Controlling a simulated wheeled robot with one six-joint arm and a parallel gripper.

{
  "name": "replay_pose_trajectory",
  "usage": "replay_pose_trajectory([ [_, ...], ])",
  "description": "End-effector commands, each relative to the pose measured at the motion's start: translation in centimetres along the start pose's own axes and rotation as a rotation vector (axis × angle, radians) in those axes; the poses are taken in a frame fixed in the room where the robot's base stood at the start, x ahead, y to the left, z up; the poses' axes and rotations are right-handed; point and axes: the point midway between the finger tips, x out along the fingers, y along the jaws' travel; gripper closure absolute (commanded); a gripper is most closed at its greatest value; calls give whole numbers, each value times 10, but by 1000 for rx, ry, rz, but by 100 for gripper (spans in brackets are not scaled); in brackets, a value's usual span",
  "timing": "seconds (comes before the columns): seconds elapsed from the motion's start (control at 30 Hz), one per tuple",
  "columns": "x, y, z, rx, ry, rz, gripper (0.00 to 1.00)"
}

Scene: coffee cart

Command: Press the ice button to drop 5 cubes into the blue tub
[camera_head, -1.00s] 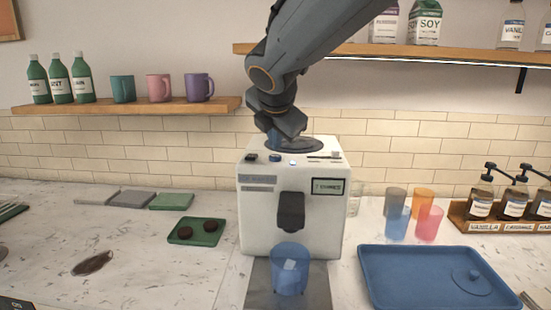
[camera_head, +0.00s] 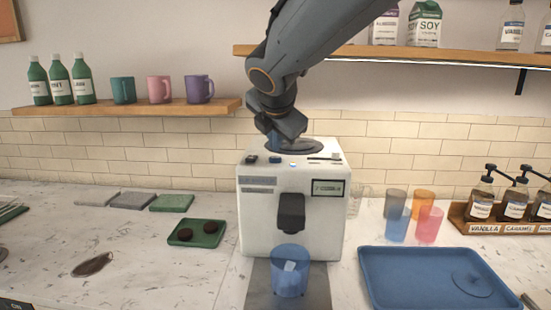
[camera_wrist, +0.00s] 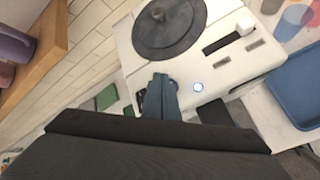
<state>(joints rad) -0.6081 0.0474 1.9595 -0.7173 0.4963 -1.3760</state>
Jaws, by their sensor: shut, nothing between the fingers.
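The white ice machine (camera_head: 262,215) stands on the counter, with a dark spout (camera_head: 291,212) and a small green display (camera_head: 328,188) that is too small to read surely. On its top front edge is a round lit button (camera_head: 293,165), which also shows in the wrist view (camera_wrist: 198,87). The translucent blue tub (camera_head: 290,280) stands upright under the spout, with pale ice (camera_head: 289,266) inside; I cannot count it. My gripper (camera_head: 275,143) is shut and empty above the machine's top. In the wrist view its fingers (camera_wrist: 158,80) are left of the lit button, apart from it.
A dark round lid (camera_wrist: 168,28) and a slider (camera_wrist: 229,39) are on the machine's top. A blue tray (camera_head: 380,285) and several coloured cups (camera_head: 430,224) stand right. A green tray (camera_head: 197,232) lies left. Wooden shelves (camera_head: 130,107) are behind.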

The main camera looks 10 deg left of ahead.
Motion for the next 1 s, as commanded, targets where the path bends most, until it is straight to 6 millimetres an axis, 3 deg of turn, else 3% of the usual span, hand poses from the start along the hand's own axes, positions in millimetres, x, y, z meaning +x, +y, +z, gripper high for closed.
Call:
replay_pose_trajectory([
  [1.0,6,-5,-5,-1,0,-1,100],
])
